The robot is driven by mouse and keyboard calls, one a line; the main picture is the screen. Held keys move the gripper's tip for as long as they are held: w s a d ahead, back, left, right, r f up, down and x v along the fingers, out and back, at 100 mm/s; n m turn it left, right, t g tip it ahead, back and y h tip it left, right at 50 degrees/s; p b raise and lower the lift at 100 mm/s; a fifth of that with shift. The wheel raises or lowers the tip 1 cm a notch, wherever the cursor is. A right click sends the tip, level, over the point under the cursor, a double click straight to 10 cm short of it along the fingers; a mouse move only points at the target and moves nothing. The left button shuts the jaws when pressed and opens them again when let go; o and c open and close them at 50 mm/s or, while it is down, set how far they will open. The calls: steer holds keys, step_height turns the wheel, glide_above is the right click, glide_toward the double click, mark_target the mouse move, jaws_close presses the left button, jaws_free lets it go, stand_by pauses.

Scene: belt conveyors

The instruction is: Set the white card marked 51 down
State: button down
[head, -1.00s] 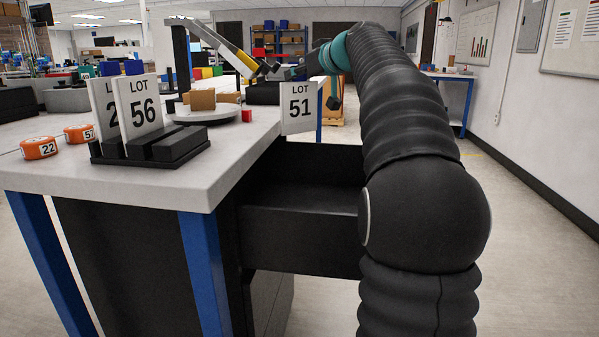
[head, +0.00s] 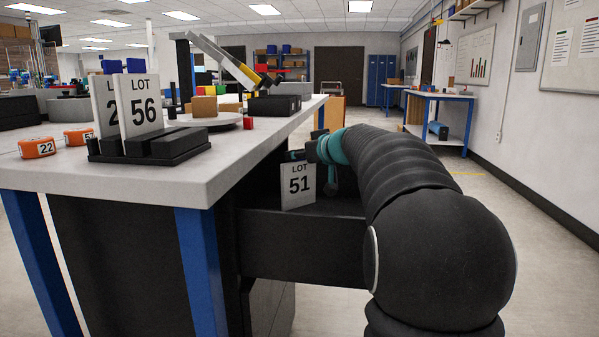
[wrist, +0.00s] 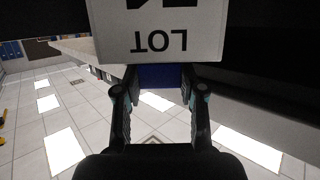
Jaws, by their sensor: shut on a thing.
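The white card marked LOT 51 (head: 298,187) stands roughly upright at the open black drawer (head: 303,248) under the workbench. Its lower edge is close to the drawer's front wall; I cannot tell whether it touches the drawer floor. My gripper (head: 305,155) is at the card's top edge, partly hidden behind the card and my arm. In the wrist view the card (wrist: 158,38) appears upside down beyond the fingertips of my gripper (wrist: 160,78), which is shut on it.
On the workbench (head: 215,178), a black rack (head: 150,147) holds white cards, including LOT 56 (head: 140,105). Orange pucks marked 22 (head: 37,148) and 57 (head: 78,136) lie left of it. A round turntable (head: 215,121) with brown boxes and a red cube (head: 248,124) are behind.

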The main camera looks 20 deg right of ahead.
mark_target(300, 167)
steer(key=shift+f+b, duration=0.35)
steer(key=shift+f, duration=1.55)
steer(key=shift+f+b, duration=0.2)
steer(key=shift+b, duration=0.1)
steer(key=c, duration=0.7)
jaws_free()
steer(key=shift+r, duration=0.2)
steer(key=shift+r+p, duration=0.15)
steer(key=shift+p, duration=0.3)
steer(key=b+v, duration=0.1)
steer(key=v, duration=1.1)
